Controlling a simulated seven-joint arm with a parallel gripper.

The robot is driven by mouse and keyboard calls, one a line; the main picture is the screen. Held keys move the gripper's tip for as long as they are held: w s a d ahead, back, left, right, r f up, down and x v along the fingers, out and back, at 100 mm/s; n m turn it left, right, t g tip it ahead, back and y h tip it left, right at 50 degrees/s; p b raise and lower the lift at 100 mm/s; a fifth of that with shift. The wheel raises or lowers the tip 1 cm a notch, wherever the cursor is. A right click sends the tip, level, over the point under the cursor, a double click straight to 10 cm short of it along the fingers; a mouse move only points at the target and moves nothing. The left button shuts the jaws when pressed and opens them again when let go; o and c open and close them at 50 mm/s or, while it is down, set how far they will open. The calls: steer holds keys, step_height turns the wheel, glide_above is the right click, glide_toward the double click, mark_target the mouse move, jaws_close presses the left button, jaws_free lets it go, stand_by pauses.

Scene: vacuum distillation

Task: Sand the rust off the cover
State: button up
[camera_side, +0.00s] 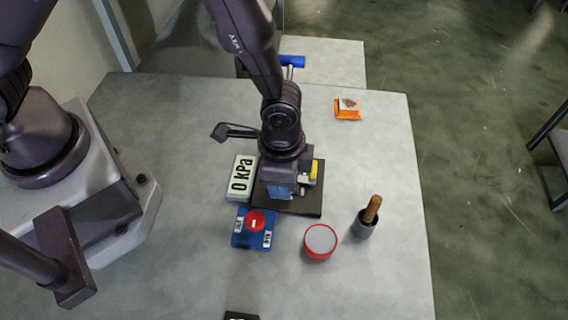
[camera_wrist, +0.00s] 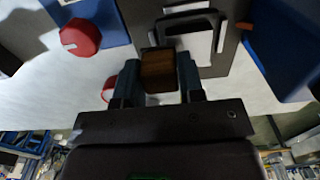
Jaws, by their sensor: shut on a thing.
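My gripper (camera_wrist: 158,82) is shut on a brown block (camera_wrist: 158,70), held between its two blue fingers in the wrist view. In the side view my gripper (camera_side: 280,192) points down over a dark plate (camera_side: 305,209); the block is hidden there. Close beyond the block in the wrist view is a pale panel with a dark frame (camera_wrist: 196,20), which may be the cover. I cannot make out rust on it, nor tell whether the block touches it.
A blue box with a red knob (camera_side: 255,222) and a "0 kPa" display (camera_side: 241,178) stand left of the plate. A red-rimmed round container (camera_side: 320,241), a wooden-handled tool in a grey cup (camera_side: 369,217) and an orange tray (camera_side: 348,109) stand right. The table's front right is clear.

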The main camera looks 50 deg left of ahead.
steer(key=shift+w+r, duration=0.1)
steer(key=shift+r, duration=3.9)
